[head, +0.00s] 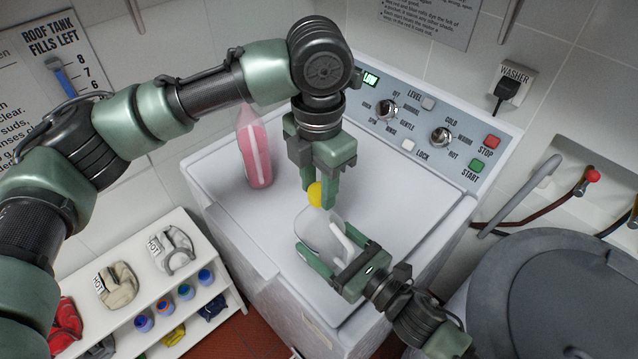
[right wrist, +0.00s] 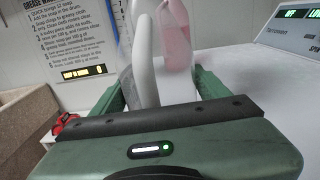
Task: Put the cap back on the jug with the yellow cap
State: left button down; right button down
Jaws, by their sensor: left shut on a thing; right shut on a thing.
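The yellow cap (head: 316,194) is between the fingertips of my left gripper (head: 320,190), which points down and is shut on it. The pale, translucent jug (head: 318,230) stands on the washer's white top. My right gripper (head: 338,248) is shut around the jug's body from the front. The jug's white handle (head: 343,240) shows in the head view and in the right wrist view (right wrist: 146,60). The cap is right by the jug's upper end; I cannot tell whether they touch. The jug's mouth is hidden behind the cap and left fingers.
A pink bottle (head: 253,150) stands on the washer top (head: 215,165), back left. The control panel (head: 425,115) rises behind. A white shelf (head: 190,275) with pouches and small jars is at lower left. A grey round-lidded tub (head: 555,290) is at right.

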pick_arm(q)
jog(key=shift+m, duration=0.8)
jog(key=c, duration=0.9)
grip_release()
jog(key=shift+c, duration=0.2)
jog(key=shift+r, duration=2.25)
jog(key=shift+c, duration=0.3)
